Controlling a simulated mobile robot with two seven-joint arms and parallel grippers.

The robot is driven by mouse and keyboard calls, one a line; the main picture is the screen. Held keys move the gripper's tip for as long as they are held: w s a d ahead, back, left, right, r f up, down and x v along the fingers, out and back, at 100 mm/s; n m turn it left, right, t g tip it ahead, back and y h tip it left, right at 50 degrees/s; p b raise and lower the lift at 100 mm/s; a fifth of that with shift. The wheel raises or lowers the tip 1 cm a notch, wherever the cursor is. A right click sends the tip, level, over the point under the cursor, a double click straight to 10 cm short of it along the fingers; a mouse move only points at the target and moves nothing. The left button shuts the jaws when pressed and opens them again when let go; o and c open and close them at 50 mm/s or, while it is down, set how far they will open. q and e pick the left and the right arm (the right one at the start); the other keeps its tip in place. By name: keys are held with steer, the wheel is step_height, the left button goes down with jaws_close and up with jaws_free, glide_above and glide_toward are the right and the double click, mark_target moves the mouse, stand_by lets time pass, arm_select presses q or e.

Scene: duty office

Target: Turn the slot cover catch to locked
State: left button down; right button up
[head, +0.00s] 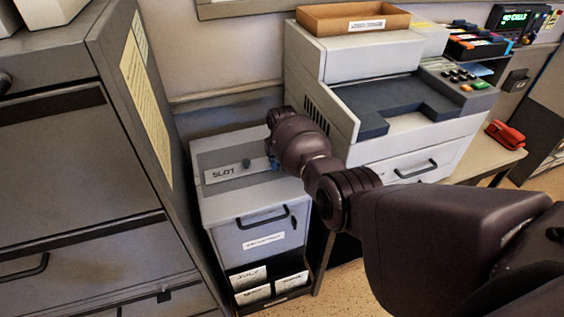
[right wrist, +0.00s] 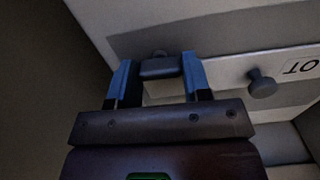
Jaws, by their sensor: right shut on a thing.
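The slot cover (head: 224,173) is a pale plate marked SLOT on top of a low grey cabinet; it also shows upside down in the right wrist view (right wrist: 229,71). A small dark knob (head: 246,163) stands on it and appears to the right in the right wrist view (right wrist: 262,83). My right gripper (head: 274,163) is at the cover's right end. In the right wrist view its blue fingers (right wrist: 158,72) are shut on the dark catch (right wrist: 159,68). The arm hides the catch in the head view. My left gripper is not in view.
A tall grey cabinet (head: 75,150) stands close on the left. A large grey machine (head: 335,80) stands on a table to the right, with a red telephone (head: 505,134) at the far right. The slot cabinet's front has a drawer handle (head: 262,220) and labelled compartments below.

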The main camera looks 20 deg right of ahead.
steer(key=m+p, duration=0.1)
steer(key=m, duration=0.3)
steer(key=shift+r, duration=0.1)
steer(key=m, duration=0.3)
steer(key=shift+m+p, duration=0.3)
steer(key=shift+m, duration=0.1)
steer(key=m, duration=0.3)
steer(key=shift+m, duration=0.3)
steer(key=m, duration=0.3)
steer(key=shift+m, duration=1.7)
